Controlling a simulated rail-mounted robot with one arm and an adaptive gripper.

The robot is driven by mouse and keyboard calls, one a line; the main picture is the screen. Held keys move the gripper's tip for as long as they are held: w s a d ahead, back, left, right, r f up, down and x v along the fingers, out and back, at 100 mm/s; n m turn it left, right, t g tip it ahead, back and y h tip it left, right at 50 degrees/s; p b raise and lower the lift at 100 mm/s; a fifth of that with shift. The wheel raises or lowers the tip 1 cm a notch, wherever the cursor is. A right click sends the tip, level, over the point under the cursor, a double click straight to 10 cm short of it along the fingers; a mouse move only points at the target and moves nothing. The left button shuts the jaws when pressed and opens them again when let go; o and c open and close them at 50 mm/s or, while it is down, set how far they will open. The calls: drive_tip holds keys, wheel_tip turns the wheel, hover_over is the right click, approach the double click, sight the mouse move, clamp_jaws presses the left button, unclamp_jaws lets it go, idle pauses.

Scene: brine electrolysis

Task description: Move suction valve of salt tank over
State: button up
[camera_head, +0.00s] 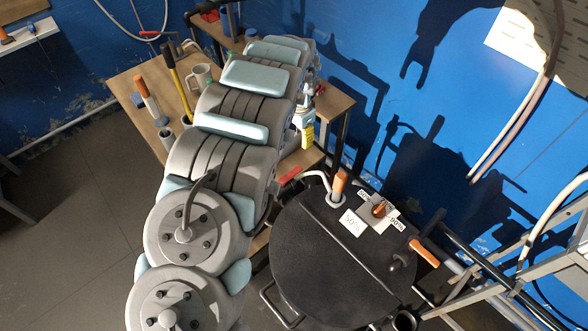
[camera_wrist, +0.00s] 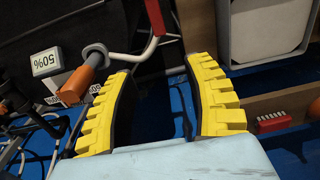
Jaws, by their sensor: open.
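The salt tank appears to be the round black-lidded vessel (camera_head: 315,245) at the lower right in the head view. An orange-handled valve (camera_head: 340,183) with a grey collar stands at its far edge, beside a white tube. It also shows in the wrist view (camera_wrist: 78,82), left of my fingers. I cannot tell for certain that it is the suction valve. My gripper (camera_wrist: 163,65) has two yellow ridged fingers, spread apart with nothing between them. The left finger is nearest the orange handle, apart from it or overlapping only in the picture. My arm mostly hides the gripper in the head view.
A "50%" label (camera_head: 352,222) and a small switch plate (camera_head: 378,212) are on the lid. Another orange handle (camera_head: 425,253) sits at the lid's right. A wooden table (camera_head: 128,88) with tools lies behind my arm. A metal frame (camera_head: 500,275) stands at right.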

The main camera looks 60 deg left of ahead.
sight(294, 172)
drive_tip(key=f, duration=0.4)
drive_tip(key=s+f+b, duration=0.1)
drive_tip(key=f, duration=0.3)
drive_tip(key=f+b, duration=0.1)
drive_tip(key=f, duration=0.4)
drive_tip(key=shift+s+d, duration=0.15)
drive_tip(key=shift+s, duration=0.25)
drive_tip(key=shift+w+f, duration=0.1)
drive_tip(key=shift+f, duration=1.75)
clamp_jaws()
